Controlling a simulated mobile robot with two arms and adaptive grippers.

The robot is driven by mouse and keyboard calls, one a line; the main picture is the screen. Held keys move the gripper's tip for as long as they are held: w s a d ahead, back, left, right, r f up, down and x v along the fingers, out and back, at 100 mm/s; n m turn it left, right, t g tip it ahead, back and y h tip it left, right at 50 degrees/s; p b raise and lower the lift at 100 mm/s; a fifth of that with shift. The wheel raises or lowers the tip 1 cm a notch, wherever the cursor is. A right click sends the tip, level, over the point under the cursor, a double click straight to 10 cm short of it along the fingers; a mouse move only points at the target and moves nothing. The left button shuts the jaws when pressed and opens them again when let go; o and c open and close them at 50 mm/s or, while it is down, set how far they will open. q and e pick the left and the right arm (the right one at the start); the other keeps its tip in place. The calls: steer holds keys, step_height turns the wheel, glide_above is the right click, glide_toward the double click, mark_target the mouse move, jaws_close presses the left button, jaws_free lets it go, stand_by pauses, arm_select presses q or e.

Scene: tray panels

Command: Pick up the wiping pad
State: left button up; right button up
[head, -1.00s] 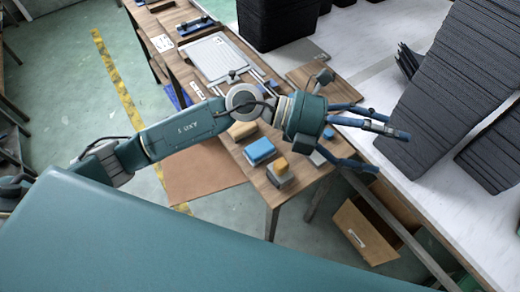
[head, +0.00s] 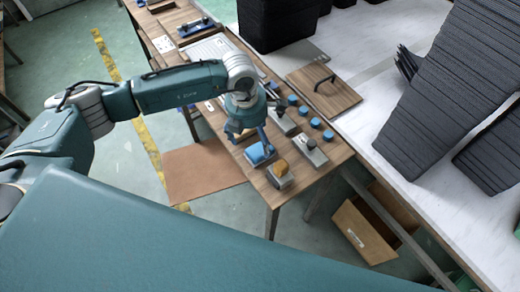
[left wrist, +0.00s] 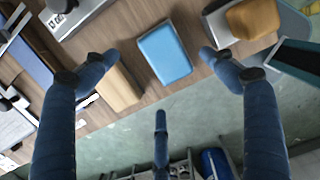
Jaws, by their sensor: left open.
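A blue wiping pad with a pale base (head: 259,153) lies on the wooden bench near its front edge. It also shows in the left wrist view (left wrist: 165,53), at upper centre between two finger ends. My left gripper (head: 250,140) points down over the bench, just above and behind the pad in the head view. Its blue fingers are spread and hold nothing. In the left wrist view the third finger lies below the pad in the picture, apart from it. My right gripper is not in view.
A tan block (left wrist: 118,88) lies close left of the pad in the wrist view, partly behind a finger. An orange-brown block on a grey base (head: 281,171) stands to the right. Several blue round pieces (head: 315,122) and a wooden board (head: 322,90) lie farther back.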

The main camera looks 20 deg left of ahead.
mark_target(257, 146)
arm_select(q)
steer(key=shift+d+f+p, duration=0.1)
steer(key=shift+f+p, duration=0.2)
steer(key=shift+f, duration=0.05)
steer(key=f, duration=0.1)
steer(key=f+p, duration=0.1)
steer(key=f, duration=0.1)
steer(key=shift+w+d+f, duration=0.25)
steer(key=shift+w+f, duration=0.05)
steer(key=shift+f, duration=0.4)
steer(key=shift+f, duration=0.2)
steer(key=c, duration=1.2)
